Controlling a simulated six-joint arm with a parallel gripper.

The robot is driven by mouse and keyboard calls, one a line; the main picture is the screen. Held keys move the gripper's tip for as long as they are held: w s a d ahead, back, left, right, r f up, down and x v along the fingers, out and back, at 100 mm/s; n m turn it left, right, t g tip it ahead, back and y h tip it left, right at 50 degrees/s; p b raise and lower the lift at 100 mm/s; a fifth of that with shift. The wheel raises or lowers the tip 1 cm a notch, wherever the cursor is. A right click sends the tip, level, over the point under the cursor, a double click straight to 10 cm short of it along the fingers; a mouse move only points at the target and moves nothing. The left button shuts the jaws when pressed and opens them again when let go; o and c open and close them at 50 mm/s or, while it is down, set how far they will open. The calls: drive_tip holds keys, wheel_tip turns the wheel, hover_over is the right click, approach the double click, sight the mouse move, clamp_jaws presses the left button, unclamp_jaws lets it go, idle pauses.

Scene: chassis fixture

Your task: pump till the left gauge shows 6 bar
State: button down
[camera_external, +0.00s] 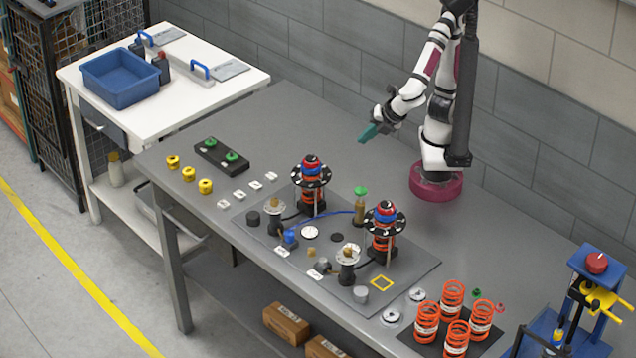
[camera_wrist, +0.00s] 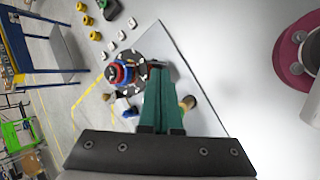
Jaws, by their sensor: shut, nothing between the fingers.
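My gripper (camera_external: 368,134) has teal fingers and hangs above the table behind the fixture plate (camera_external: 415,268). In the wrist view its fingers (camera_wrist: 160,75) are together, with nothing held. A left spring unit (camera_external: 311,187) with a black top ring and red and blue cap stands on the plate; it also shows in the wrist view (camera_wrist: 122,74). A white round dial (camera_external: 309,232) lies flat on the plate; its reading is too small to tell. A blue part (camera_external: 290,237) sits beside it.
A right spring unit (camera_external: 383,232) stands on the plate. Orange springs (camera_external: 456,318) stand at the front right, near a blue press (camera_external: 590,290). Yellow parts (camera_external: 189,174) and a black block (camera_external: 221,156) are at the left. The table near my base is clear.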

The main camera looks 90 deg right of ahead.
sight(361, 190)
drive_tip(key=a+r+n+t+y, duration=0.1)
drive_tip(key=a+n+t+y, duration=0.1)
drive_tip(key=a+n, duration=0.5)
drive_tip(key=shift+a+t, duration=0.4)
drive_tip(key=shift+a, duration=0.45)
drive_tip(key=shift+f, duration=4.4)
drive_tip(key=shift+f, duration=0.4)
drive_tip(key=shift+f, duration=1.25)
drive_tip(key=shift+r, duration=1.7)
